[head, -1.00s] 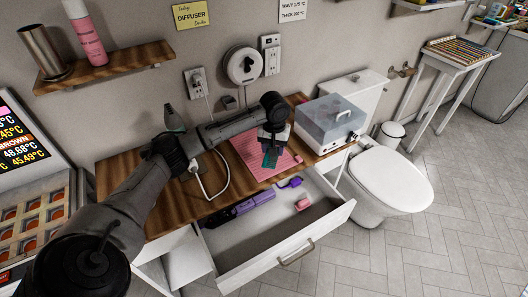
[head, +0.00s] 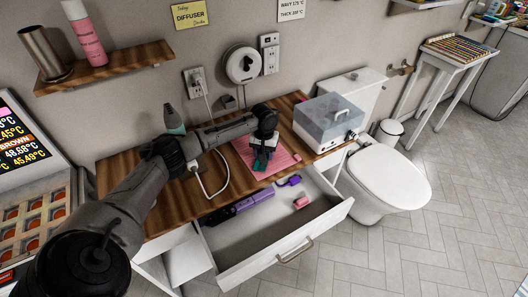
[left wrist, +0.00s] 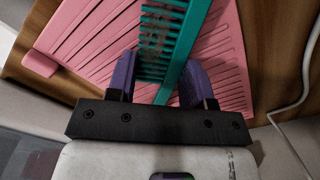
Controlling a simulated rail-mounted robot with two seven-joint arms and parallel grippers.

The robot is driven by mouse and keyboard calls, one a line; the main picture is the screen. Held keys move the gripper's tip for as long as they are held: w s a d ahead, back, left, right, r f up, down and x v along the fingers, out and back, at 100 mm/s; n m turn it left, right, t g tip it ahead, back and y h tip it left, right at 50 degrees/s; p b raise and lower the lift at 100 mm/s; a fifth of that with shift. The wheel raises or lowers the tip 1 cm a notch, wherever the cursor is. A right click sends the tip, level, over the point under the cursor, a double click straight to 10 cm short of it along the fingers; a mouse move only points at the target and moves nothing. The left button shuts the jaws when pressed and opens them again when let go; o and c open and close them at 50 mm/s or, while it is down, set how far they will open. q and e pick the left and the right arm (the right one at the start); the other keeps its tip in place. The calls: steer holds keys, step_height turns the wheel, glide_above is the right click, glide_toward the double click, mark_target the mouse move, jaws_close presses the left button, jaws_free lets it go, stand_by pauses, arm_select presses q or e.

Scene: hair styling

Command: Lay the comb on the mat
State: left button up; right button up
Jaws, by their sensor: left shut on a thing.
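The teal comb (head: 259,165) is held in my left gripper (head: 262,150) over the front part of the pink ridged mat (head: 282,156) on the wooden counter. In the left wrist view the comb (left wrist: 186,50) lies between the two purple fingers of the gripper (left wrist: 160,80), its teeth pointing left. The pink mat (left wrist: 100,40) fills the background behind it. I cannot tell whether the comb touches the mat. My right gripper is not in view.
An open white drawer (head: 285,235) below the counter holds a purple tool (head: 240,206) and small pink and purple items. A lidded grey box (head: 327,120) stands right of the mat. A white cord (head: 214,193) loops on the counter to the left.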

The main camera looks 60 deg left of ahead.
arm_select(q)
steer(key=shift+f, duration=0.1)
steer(key=o, duration=0.9)
step_height(320, 180, up, 12)
steer(key=shift+b, duration=0.45)
